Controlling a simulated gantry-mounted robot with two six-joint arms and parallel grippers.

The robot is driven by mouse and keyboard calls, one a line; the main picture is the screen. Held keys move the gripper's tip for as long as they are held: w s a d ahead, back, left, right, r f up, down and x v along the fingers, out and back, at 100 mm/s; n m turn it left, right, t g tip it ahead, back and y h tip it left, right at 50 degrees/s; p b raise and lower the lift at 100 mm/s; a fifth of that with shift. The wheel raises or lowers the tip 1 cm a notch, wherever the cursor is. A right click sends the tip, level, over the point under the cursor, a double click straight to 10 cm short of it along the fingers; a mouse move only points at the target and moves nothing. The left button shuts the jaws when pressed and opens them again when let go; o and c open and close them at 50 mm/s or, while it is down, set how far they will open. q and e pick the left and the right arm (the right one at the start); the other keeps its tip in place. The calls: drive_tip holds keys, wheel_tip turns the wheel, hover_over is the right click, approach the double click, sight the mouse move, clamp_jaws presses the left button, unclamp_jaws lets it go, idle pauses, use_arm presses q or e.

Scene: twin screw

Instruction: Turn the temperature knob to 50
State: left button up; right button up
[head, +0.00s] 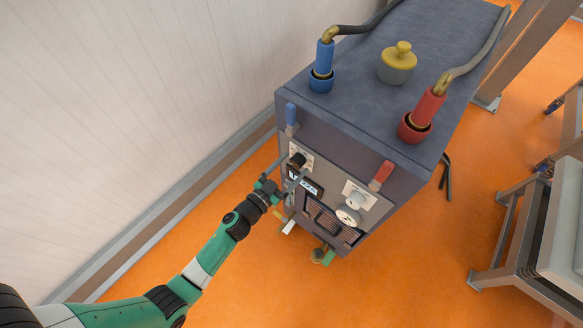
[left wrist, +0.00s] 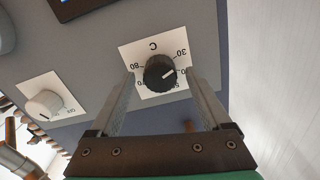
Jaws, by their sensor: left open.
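The temperature knob is black and round on a white dial plate marked C; it shows in the left wrist view (left wrist: 160,73) and on the cabinet front in the head view (head: 297,159). The dial is upside down in the wrist view. Its white mark points right and slightly up, between the 30 and the numbers at the lower right, which are partly hidden. My left gripper (head: 292,168) is open, its fingers on either side of the knob in the wrist view (left wrist: 160,80). I cannot tell whether they touch it. My right gripper is not in view.
A white knob (head: 354,200) sits right of the black one on the cabinet (head: 340,135). A small display (head: 305,183) is below the dial. Blue (head: 323,58) and red (head: 427,108) cable plugs stand on top. A wall (head: 120,100) runs along the left.

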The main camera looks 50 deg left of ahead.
use_arm(q)
clamp_jaws()
idle(0.4)
drive_tip(key=shift+m, duration=0.3)
drive_tip(key=m, duration=0.3)
drive_tip(key=shift+m, duration=0.4)
drive_tip(key=m, duration=1.3)
drive_tip(key=shift+m, duration=0.3)
